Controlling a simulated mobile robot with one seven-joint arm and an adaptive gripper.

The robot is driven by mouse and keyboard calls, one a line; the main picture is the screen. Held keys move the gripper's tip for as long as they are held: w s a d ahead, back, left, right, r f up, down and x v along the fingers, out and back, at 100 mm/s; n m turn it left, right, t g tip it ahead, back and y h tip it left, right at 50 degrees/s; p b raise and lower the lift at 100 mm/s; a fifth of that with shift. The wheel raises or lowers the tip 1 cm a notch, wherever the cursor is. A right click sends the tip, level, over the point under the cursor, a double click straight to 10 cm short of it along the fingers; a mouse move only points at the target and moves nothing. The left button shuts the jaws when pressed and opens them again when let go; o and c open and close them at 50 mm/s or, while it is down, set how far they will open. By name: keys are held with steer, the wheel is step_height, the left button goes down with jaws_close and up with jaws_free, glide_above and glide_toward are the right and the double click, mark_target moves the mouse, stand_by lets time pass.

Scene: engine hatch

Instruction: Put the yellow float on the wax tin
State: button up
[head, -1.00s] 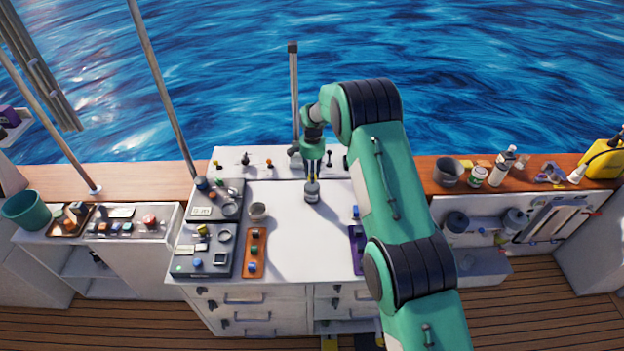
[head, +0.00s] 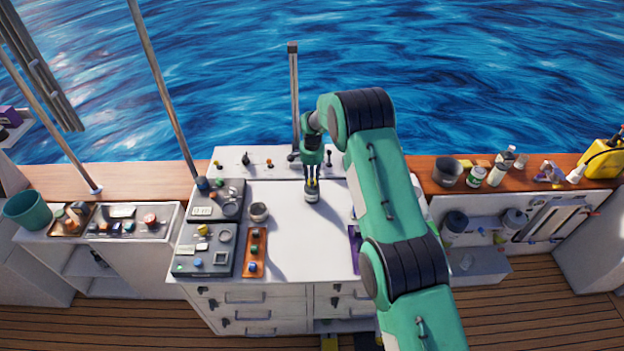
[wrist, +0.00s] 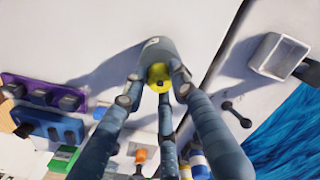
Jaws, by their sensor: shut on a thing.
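My gripper (head: 312,178) is shut on the small round yellow float (wrist: 158,77), which sits between the fingertips in the wrist view. In the head view the float is mostly hidden by the fingers. A grey can with a pale label, which I take to be the wax tin (head: 312,195), stands upright on the white worktop directly below my gripper. In the wrist view the tin (wrist: 155,50) shows right behind the float. I cannot tell whether the float touches the tin's top.
A purple tray (head: 354,248) lies at the right, partly behind my arm. The worktop's middle is clear. A post (head: 293,100) rises behind.

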steer(key=shift+f, duration=0.2)
steer(key=shift+f, duration=0.15)
steer(key=o, duration=0.8)
steer(key=shift+o, duration=0.2)
steer(key=shift+r, duration=0.25)
step_height(320, 180, up, 12)
steer(key=b, duration=0.2)
stand_by(0.8)
